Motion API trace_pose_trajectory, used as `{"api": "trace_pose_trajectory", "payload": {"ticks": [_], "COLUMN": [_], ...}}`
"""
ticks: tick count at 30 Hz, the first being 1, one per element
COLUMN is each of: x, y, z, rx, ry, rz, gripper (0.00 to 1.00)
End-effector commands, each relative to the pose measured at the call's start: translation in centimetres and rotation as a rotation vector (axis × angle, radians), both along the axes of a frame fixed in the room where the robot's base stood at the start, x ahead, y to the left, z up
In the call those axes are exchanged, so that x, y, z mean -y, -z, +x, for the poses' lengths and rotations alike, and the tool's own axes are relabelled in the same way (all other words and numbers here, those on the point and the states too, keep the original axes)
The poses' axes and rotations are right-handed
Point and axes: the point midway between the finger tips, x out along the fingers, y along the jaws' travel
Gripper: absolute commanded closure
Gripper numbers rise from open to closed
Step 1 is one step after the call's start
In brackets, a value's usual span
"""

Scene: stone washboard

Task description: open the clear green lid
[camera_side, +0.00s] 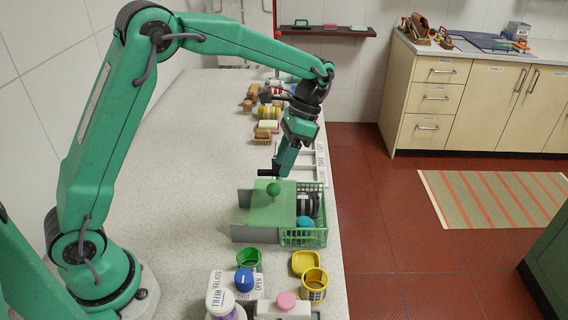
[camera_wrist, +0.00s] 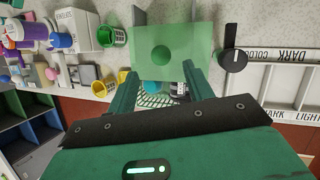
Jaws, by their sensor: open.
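The clear green lid (camera_side: 268,213) lies flat across the top of a grey box (camera_side: 244,199), and it also shows in the wrist view (camera_wrist: 183,28). A round green knob (camera_side: 273,188) stands on the lid and shows in the wrist view (camera_wrist: 161,55) near the lid's edge closest to me. My gripper (camera_side: 280,174) is above the knob, pointing down. In the wrist view my gripper (camera_wrist: 162,74) is open and empty, with the knob lined up roughly between its two fingers. The fingers look apart from the knob.
Green (camera_side: 249,259) and yellow (camera_side: 314,284) cups and bottles stand nearer the camera. The counter left of the box is clear.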

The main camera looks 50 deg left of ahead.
Motion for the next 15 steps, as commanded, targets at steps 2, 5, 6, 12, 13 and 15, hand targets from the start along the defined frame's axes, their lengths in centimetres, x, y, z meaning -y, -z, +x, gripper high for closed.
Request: {"api": "trace_pose_trajectory", "payload": {"ticks": [2, 5, 6, 12, 13, 15], "x": [-0.1, -0.1, -0.2, -0.3, -0.4, -0.4], "y": [0.7, 1.7, 2.2, 4.3, 4.6, 5.2], "z": [-0.4, -0.9, -1.1, -2.1, -2.2, -2.4], "rx": [-0.001, -0.002, -0.003, -0.003, -0.002, -0.003], "ry": [-0.001, -0.001, -0.001, -0.002, -0.001, -0.001], "rz": [0.0, 0.001, 0.0, -0.001, -0.001, 0.0], "gripper": [0.48, 0.48, 0.48, 0.48, 0.48, 0.48]}}
